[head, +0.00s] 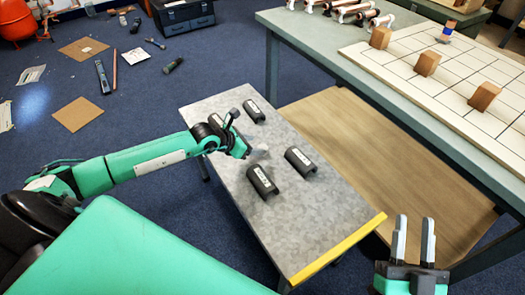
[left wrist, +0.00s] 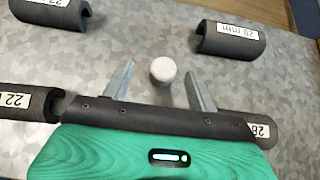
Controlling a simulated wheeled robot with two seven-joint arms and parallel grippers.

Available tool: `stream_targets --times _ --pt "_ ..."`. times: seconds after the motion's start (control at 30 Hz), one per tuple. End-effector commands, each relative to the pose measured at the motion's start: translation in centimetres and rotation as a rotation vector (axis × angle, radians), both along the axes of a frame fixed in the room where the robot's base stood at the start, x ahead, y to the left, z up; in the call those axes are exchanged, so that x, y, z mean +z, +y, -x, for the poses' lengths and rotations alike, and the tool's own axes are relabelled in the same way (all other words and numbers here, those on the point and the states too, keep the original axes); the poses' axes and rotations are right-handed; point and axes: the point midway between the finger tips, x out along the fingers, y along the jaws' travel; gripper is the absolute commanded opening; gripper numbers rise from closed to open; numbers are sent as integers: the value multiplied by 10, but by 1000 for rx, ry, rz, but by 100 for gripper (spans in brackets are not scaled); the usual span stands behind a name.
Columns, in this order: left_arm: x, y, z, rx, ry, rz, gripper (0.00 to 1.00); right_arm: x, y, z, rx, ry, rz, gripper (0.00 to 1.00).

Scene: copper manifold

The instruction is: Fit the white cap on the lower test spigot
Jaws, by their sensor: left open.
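The white cap (left wrist: 164,70) sits on the grey metal-topped bench (head: 325,215), between the spread fingers of my left gripper (left wrist: 160,82) in the left wrist view. I cannot tell whether the fingers touch it; gaps show on both sides. In the head view my left gripper (head: 252,150) is low over the bench among black pipe pieces and mostly hides the cap. My right gripper (head: 413,238) is open and empty at the lower right, away from the bench. Copper pipes with white ends (head: 345,10) lie at the far table's back; I cannot make out the lower test spigot.
Several black labelled half-round pieces stand close around the left gripper, including one in front (head: 262,181) and one to the right (head: 300,160). The far table (head: 290,30) bears a white gridded board (head: 455,60) with wooden blocks (head: 427,64). The bench's yellow-edged end is clear.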

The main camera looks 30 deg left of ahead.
Motion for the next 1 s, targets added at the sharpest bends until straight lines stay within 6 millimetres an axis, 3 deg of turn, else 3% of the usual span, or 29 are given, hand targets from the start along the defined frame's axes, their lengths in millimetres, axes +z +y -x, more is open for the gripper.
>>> stream_targets --times 0.37,0.7,0.73,0.97,1.0 --pt "-29 -21 -22 0 -1 3 59 49 -18 16 -43 -308 -72 36" --pt "-32 -23 -26 0 0 2 59 56 -21 20 -49 -352 -81 36" --pt "-32 -23 -26 0 0 2 57 56 -21 20 -49 -352 -81 36" --pt "-32 -23 -26 0 0 2 12 56 -21 20 -49 -351 -81 36" --pt "-32 -23 -26 0 0 2 12 56 -21 20 -48 -351 -82 36"
